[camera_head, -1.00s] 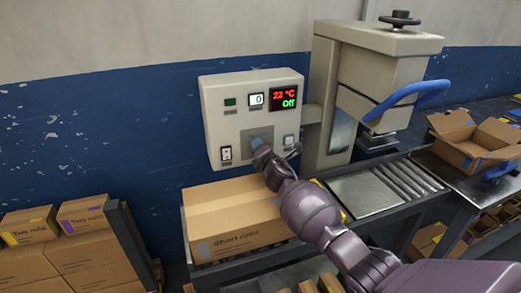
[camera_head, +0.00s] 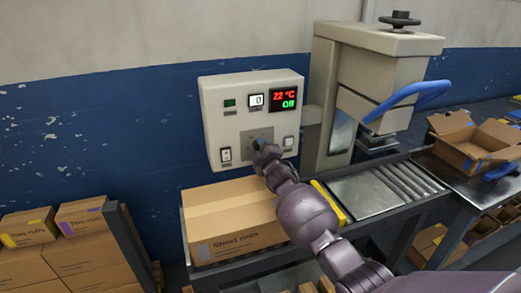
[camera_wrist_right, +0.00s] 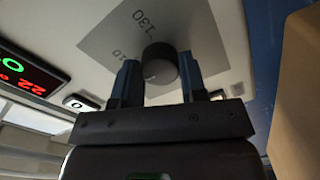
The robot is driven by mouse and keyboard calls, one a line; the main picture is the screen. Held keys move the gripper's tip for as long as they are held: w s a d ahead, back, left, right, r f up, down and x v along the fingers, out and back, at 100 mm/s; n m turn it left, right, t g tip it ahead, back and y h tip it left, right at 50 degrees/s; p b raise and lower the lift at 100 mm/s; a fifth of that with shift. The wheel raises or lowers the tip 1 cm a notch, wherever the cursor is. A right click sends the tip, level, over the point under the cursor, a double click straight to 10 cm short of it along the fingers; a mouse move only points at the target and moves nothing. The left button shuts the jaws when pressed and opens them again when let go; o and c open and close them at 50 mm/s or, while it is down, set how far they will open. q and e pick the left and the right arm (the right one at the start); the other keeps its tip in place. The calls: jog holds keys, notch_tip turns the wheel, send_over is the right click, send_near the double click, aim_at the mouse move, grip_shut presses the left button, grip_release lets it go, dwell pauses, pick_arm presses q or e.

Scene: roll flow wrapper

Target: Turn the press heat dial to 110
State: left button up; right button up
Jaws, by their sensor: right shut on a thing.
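The control box (camera_head: 213,110) hangs on the wall, with a red 22 °C and a green Off on its display (camera_head: 287,96) and a 0 on the small white readout (camera_head: 256,100). My right gripper (camera_wrist_right: 158,78) is shut on the dial, one finger on each side. In the head view my right gripper (camera_head: 262,147) hides most of the dial. The dial's exact setting cannot be read. My left gripper is not in view.
A white rocker switch (camera_head: 225,154) is at the box's lower left and another small switch (camera_head: 288,141) at its lower right. The press (camera_head: 368,80) with its blue handle stands right. A Short rolls box (camera_head: 235,245) lies below my right arm.

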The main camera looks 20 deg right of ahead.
jog(key=shift+m, duration=1.6)
jog(key=o, duration=0.9)
jog(key=s+p, duration=0.1)
jog(key=s, duration=0.4)
jog(key=s+p, duration=0.1)
jog(key=s, duration=0.4)
jog(key=shift+s+d, duration=0.2)
jog(key=shift+s, duration=0.2)
jog(key=shift+s+f, duration=0.1)
